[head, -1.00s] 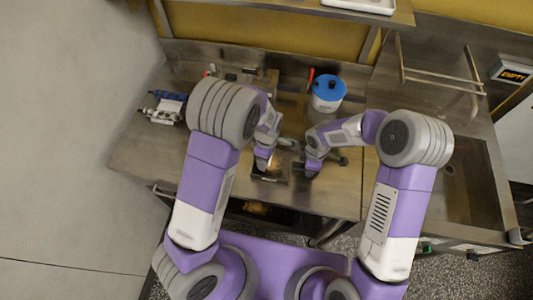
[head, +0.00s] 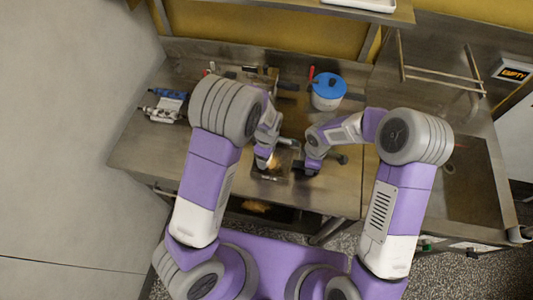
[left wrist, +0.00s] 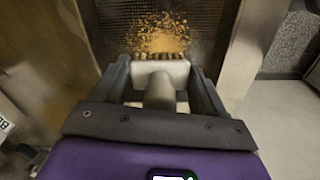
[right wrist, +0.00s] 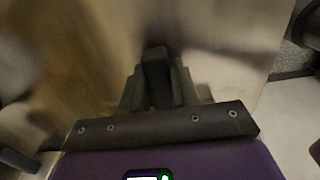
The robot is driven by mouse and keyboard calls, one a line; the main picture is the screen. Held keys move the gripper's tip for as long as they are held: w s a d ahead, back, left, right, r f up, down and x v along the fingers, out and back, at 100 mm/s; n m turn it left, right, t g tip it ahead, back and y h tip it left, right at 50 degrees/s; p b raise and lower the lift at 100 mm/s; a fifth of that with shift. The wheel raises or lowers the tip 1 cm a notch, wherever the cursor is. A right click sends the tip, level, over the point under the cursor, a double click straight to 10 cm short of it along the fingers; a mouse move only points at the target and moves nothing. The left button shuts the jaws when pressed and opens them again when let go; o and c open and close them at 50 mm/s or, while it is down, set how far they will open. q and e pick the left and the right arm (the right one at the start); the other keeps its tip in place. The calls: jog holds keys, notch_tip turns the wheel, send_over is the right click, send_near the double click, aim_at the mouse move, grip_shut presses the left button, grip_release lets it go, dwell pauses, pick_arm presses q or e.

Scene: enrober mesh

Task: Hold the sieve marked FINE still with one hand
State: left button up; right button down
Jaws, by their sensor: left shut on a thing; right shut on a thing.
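In the head view, a dark square mesh frame (head: 270,172) lies at the front of the steel bench; no FINE mark is readable. My left gripper (head: 264,160) is over it. In the left wrist view, this gripper is shut on a pale brush (left wrist: 160,72) with tan bristles. The bristles face a dark mesh (left wrist: 205,28) with tan crumbs (left wrist: 158,38). My right gripper (head: 311,168) is at the frame's right side.
A white pot with a blue lid (head: 328,93) stands behind my right gripper. A blue and white item (head: 165,105) lies at the bench's left. More tan crumbs (head: 256,206) lie below the front edge. A sink (head: 465,185) and EMPTY sign (head: 514,74) are at right.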

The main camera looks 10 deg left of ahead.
aim_at(278, 163)
pick_arm(q)
jog(key=shift+f, duration=0.15)
jog(key=shift+d, duration=0.1)
jog(key=shift+d, duration=2.15)
jog(key=shift+a, duration=2.15)
jog(key=shift+d, duration=2.2)
jog(key=shift+a, duration=2.2)
jog(key=shift+d, duration=2.1)
jog(key=shift+a, duration=2.15)
